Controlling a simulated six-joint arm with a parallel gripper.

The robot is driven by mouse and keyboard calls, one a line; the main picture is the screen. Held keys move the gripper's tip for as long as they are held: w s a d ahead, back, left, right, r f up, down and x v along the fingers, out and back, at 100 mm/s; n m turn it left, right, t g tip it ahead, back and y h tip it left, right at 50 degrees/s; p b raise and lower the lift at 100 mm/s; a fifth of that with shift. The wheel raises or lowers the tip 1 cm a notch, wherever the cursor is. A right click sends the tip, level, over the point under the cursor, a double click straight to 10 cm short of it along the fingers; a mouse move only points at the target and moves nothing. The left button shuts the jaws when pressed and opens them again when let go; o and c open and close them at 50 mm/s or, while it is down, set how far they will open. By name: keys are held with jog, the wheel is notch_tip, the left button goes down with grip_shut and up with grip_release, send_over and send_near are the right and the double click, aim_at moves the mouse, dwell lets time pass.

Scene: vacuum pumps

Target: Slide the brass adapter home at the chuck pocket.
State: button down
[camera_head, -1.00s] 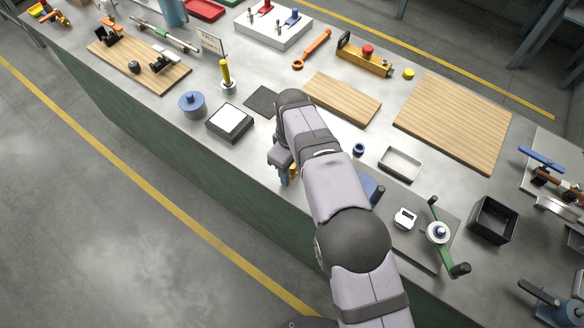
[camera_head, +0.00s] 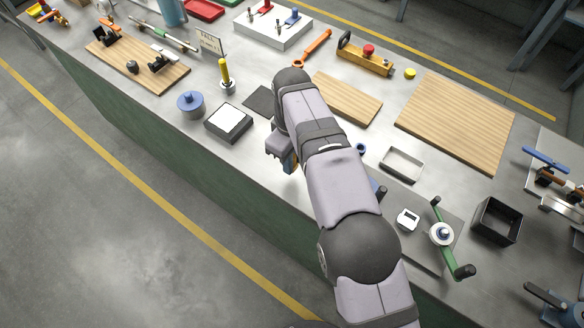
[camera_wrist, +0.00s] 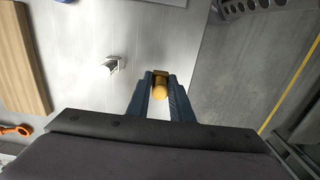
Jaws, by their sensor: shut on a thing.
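My gripper (camera_wrist: 160,88) has its two blue fingers shut on the brass adapter (camera_wrist: 160,92), whose round golden end shows between the fingertips in the wrist view. The bench surface shows below the adapter in the wrist view. I cannot identify the chuck pocket with certainty; my arm hides part of the bench, including most of a blue part (camera_head: 380,192) at its right.
A black-and-white block (camera_head: 229,122) and a blue round part (camera_head: 190,103) stand left of my arm. A shallow tray (camera_head: 402,164) and green crank (camera_head: 453,252) are to its right.

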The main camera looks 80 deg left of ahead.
notch_tip(320, 180, up, 5)
jog(key=shift+r+b, duration=0.2)
jog(key=shift+b, duration=0.15)
jog(key=shift+w+r, duration=0.2)
jog(key=shift+w, duration=0.1)
jog(key=w+d+m+p, duration=0.2)
jog(key=w+d+m, duration=0.7)
jog(key=w, duration=0.3)
jog(key=w+d+m+p, duration=0.3)
jog(key=w+d+m, duration=0.6)
jog(key=w, duration=0.4)
jog(key=shift+d+f, duration=0.2)
jog(key=shift+f, duration=0.15)
jog(key=shift+s+r+p, duration=0.1)
jog(key=shift+p, duration=0.25)
jog(key=shift+f+b, duration=1.45)
jog(key=shift+f, duration=0.95)
